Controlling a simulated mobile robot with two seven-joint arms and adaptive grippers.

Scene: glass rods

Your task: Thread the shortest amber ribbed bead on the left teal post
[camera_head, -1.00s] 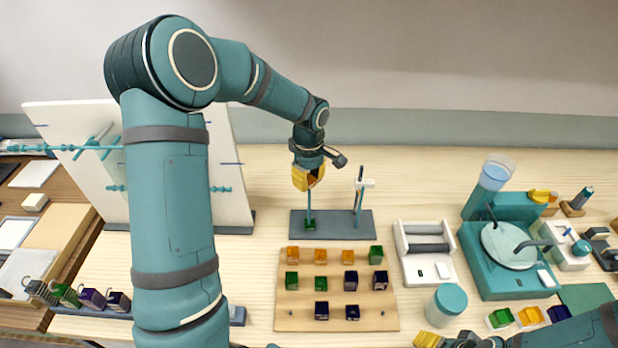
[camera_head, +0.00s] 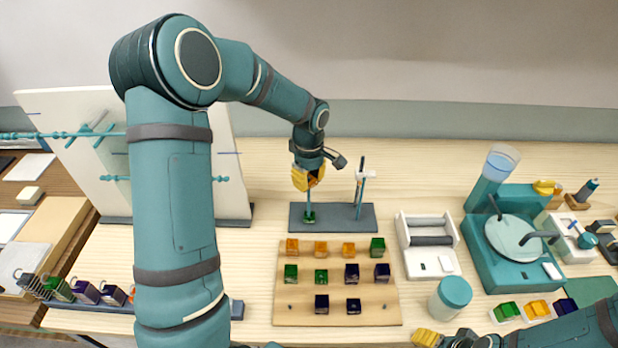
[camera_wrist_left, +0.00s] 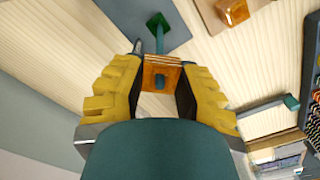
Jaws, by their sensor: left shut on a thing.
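My left gripper (camera_head: 308,180) is shut on an amber bead (camera_wrist_left: 148,77), which also shows between its fingers in the head view (camera_head: 314,180). It holds the bead high on the left teal post (camera_head: 308,198). In the left wrist view the post (camera_wrist_left: 160,42) runs up to the bead, and a teal round end (camera_wrist_left: 160,83) shows in its hole. How far the bead is over the post I cannot tell. A green bead (camera_head: 309,217) sits at the post's foot on the dark base (camera_head: 335,218). My right gripper (camera_head: 428,338) is at the bottom edge, partly cut off.
The right post (camera_head: 360,190) carries a white piece (camera_head: 366,174). A wooden board (camera_head: 300,316) in front holds several amber, green and dark purple beads. A white tray (camera_head: 445,264), a teal-lidded jar (camera_head: 455,291) and a teal machine (camera_head: 515,280) stand to the right.

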